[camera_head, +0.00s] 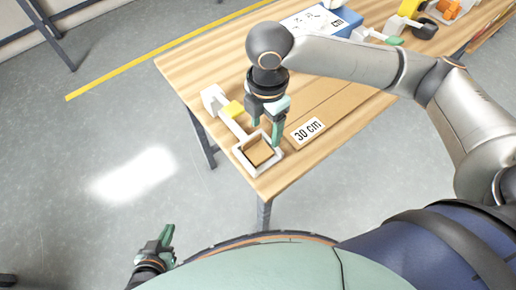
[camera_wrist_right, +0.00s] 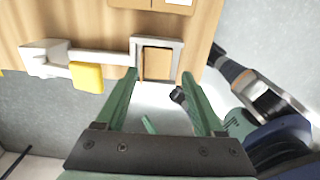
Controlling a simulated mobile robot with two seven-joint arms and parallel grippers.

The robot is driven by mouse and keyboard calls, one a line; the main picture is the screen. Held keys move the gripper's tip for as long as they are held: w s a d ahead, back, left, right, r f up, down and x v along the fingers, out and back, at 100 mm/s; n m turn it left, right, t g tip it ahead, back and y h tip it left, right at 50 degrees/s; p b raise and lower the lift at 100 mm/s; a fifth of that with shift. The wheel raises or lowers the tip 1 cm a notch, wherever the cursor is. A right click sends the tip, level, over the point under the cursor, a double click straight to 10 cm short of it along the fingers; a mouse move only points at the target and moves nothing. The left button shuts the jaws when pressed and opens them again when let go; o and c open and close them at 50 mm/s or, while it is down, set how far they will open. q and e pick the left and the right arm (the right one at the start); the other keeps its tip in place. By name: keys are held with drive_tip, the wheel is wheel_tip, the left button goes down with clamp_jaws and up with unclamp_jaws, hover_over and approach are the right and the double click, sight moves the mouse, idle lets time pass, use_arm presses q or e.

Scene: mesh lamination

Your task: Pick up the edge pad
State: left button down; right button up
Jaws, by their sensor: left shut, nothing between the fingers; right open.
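A flat brown square pad (camera_head: 258,152), which looks like the edge pad, lies inside a white square frame (camera_head: 240,158) near the table's corner. In the right wrist view the brown pad (camera_wrist_right: 157,64) shows beyond my fingertips, between them. My right gripper (camera_head: 267,130) is open, pointing down above the far side of the frame. In the wrist view its two green fingers (camera_wrist_right: 159,76) stand apart with nothing held. I cannot tell its exact height above the pad. My left gripper (camera_head: 166,238) is shut and empty, low over the floor, away from the table.
A white bar with a yellow block (camera_head: 232,109) joins the frame to a white end piece (camera_head: 213,99). A "30 cm" label (camera_head: 308,131) lies to the right. Floor left of the table is clear.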

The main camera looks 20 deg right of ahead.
sight(265, 148)
drive_tip(key=f, duration=0.8)
drive_tip(key=shift+w+d+f, duration=0.1)
drive_tip(key=shift+w, duration=0.1)
drive_tip(key=c, duration=1)
